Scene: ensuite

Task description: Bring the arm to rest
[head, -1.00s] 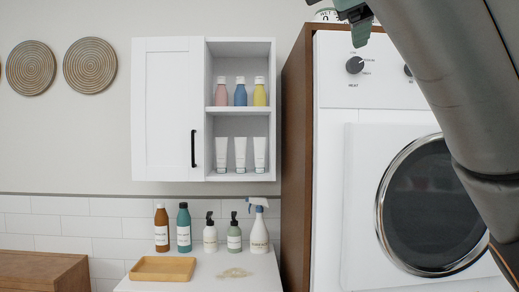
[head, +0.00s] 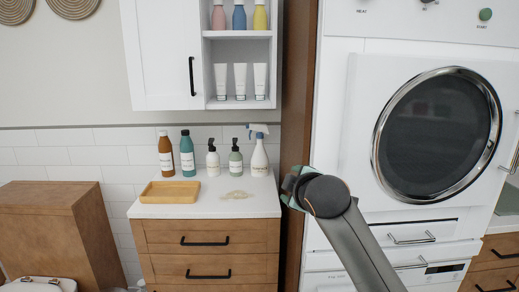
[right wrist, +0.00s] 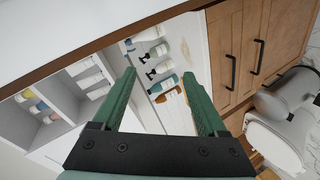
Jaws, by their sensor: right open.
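My right arm (head: 352,245) rises from the bottom of the head view, right of centre. Its rounded wrist is in front of the tall brown side panel. My right gripper (head: 291,187) is mostly hidden behind that wrist, with only some green showing. In the right wrist view the two green fingers of the right gripper (right wrist: 159,75) are spread wide apart. Nothing is held between them; bottles on the counter show in the background. My left gripper is not in view.
A white counter (head: 150,211) over wooden drawers carries several bottles (head: 187,155) and a yellow tray (head: 169,192). A white open-shelf cabinet (head: 155,55) hangs above. A front-loading machine (head: 350,150) stands right of the brown panel (head: 297,90). A toilet (right wrist: 275,140) shows in the right wrist view.

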